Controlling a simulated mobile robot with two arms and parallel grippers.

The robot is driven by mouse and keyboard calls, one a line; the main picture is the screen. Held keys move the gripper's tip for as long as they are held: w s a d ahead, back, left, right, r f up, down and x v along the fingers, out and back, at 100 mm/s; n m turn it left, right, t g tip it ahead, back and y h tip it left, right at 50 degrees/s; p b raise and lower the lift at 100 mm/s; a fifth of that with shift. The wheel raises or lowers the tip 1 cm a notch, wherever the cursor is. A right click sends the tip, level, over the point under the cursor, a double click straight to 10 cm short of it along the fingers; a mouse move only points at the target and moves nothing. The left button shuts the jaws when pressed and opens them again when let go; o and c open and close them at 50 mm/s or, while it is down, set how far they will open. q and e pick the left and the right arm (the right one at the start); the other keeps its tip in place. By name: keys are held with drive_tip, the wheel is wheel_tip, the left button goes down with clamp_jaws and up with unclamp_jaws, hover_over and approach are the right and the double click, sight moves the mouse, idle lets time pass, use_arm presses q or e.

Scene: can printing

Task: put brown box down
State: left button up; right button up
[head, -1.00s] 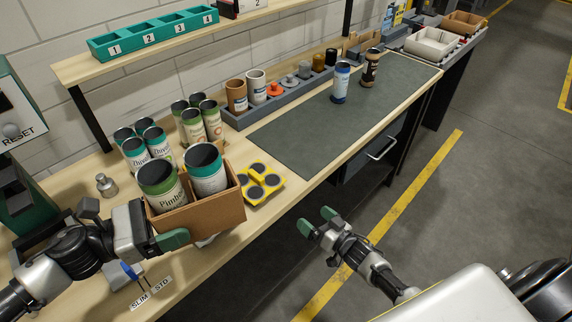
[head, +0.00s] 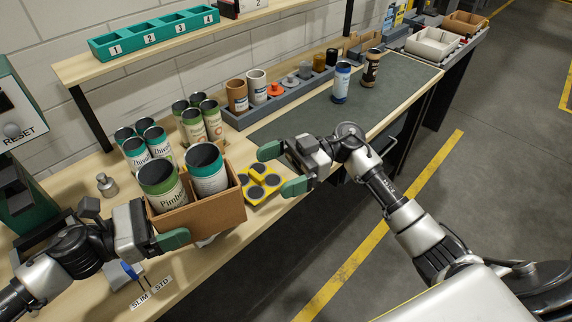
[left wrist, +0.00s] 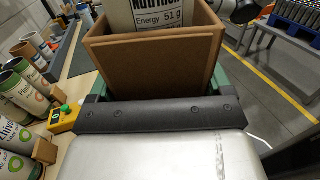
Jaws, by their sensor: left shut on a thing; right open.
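In the left wrist view the brown box (left wrist: 150,65) fills the space between the green fingertips. Whether its base touches the bench (head: 245,226) is hard to tell. My right gripper (head: 280,168) is open and empty, over the bench edge to the right of the box.
A yellow holder with dark round pads (head: 258,190) lies just right of the box. Groups of tall cans (head: 148,146) stand behind it. A grey rack (head: 262,108) with cups and parts runs along the back. A blue can (head: 341,82) stands on the dark mat (head: 398,85).

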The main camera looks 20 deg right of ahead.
drive_tip(key=a, duration=0.7)
drive_tip(key=s+a, duration=0.1)
drive_tip(key=a, duration=0.2)
drive_tip(key=shift+a, duration=0.15)
drive_tip(key=shift+c, duration=0.5)
drive_tip(key=c, duration=0.7)
use_arm(q)
drive_tip(key=o, duration=0.8)
drive_tip(key=shift+s, duration=0.1)
use_arm(e)
drive_tip(key=shift+c, duration=0.4)
use_arm(q)
drive_tip(key=shift+a, duration=0.1)
